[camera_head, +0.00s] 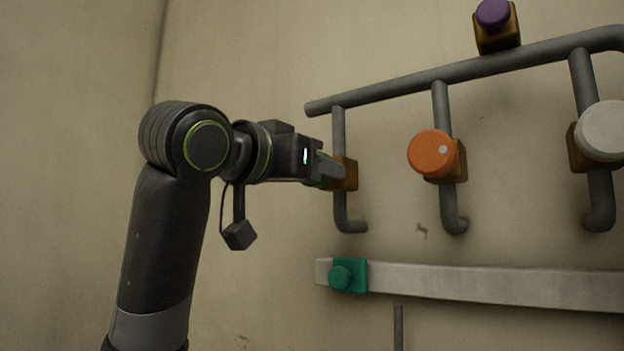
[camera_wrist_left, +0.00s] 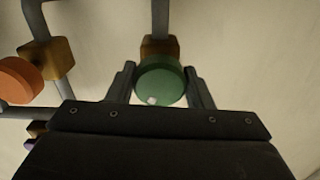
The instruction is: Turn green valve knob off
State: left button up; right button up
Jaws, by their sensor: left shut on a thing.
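The green valve knob (camera_wrist_left: 160,80) is a round green disc with a small pale dot near its edge, in the left wrist view. It sits in front of a brown valve block (camera_wrist_left: 160,46) on a grey pipe. My left gripper (camera_wrist_left: 161,88) is shut on the knob, with one finger on each side of it. In the head view my left gripper (camera_head: 328,170) reaches the leftmost valve block (camera_head: 347,174) and hides most of the knob. My right gripper is in neither view.
An orange knob (camera_head: 432,154) and a white knob (camera_head: 603,130) are on pipes to the right. A purple knob (camera_head: 493,13) is above on the top pipe (camera_head: 400,87). A teal button box (camera_head: 349,275) is on a pale rail (camera_head: 480,283) below.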

pick_arm(q)
jog(key=m+b, duration=0.1)
jog(key=m, duration=0.4)
jog(key=shift+m, duration=0.3)
jog(key=m+b, duration=0.1)
jog(key=m, duration=0.5)
dwell(0.4)
jog(key=o, duration=1)
jog(key=shift+a, duration=0.1)
jog(key=shift+s+a+b, duration=0.1)
jog(key=shift+s+b, duration=0.05)
jog(key=shift+b, duration=0.15)
jog(key=b+v, duration=0.6)
jog(key=v, duration=1.1)
